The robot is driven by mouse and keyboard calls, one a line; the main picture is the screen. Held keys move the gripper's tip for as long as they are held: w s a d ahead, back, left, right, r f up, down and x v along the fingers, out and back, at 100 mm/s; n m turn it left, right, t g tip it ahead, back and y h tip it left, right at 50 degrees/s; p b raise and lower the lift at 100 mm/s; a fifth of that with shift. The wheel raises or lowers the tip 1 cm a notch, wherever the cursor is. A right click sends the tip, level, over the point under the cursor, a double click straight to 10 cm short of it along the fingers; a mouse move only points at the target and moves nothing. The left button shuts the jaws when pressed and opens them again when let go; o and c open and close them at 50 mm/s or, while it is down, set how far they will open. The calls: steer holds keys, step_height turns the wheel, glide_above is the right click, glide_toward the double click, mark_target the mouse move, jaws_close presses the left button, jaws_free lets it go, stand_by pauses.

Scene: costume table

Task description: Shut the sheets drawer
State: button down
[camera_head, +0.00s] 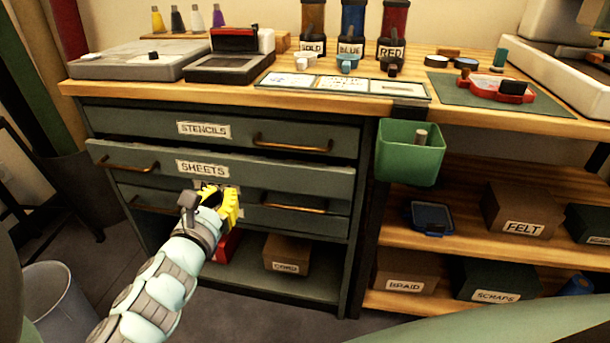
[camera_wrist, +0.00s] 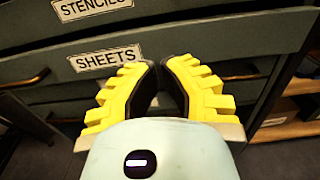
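The sheets drawer (camera_head: 270,178) is the second green drawer down, with a "SHEETS" label and a brass handle (camera_head: 127,166) at its left. Its front stands out a little from the drawers above and below, so it is partly open. My gripper (camera_head: 225,197), with yellow fingers, is in front of the cabinet at the lower edge of this drawer, right of the handle. In the wrist view the sheets drawer (camera_wrist: 185,52) front lies just beyond the fingertips (camera_wrist: 157,64).
The stencils drawer (camera_head: 240,130) above looks shut. A lower drawer's handle (camera_head: 295,207) is right of my gripper. A green bin (camera_head: 408,155) hangs at the cabinet's right. Boxes fill the shelves. A grey bucket (camera_head: 58,300) stands on the floor at lower left.

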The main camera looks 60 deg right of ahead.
mark_target(242, 166)
steer(key=b+x, duration=0.1)
steer(key=x, duration=0.8)
steer(key=shift+s+d+b, duration=0.1)
steer(key=shift+s+b, duration=0.1)
steer(key=shift+b, duration=0.1)
steer(key=b+x, duration=0.1)
steer(key=x, duration=0.3)
steer(key=shift+d, duration=0.1)
steer(key=shift+w, duration=0.1)
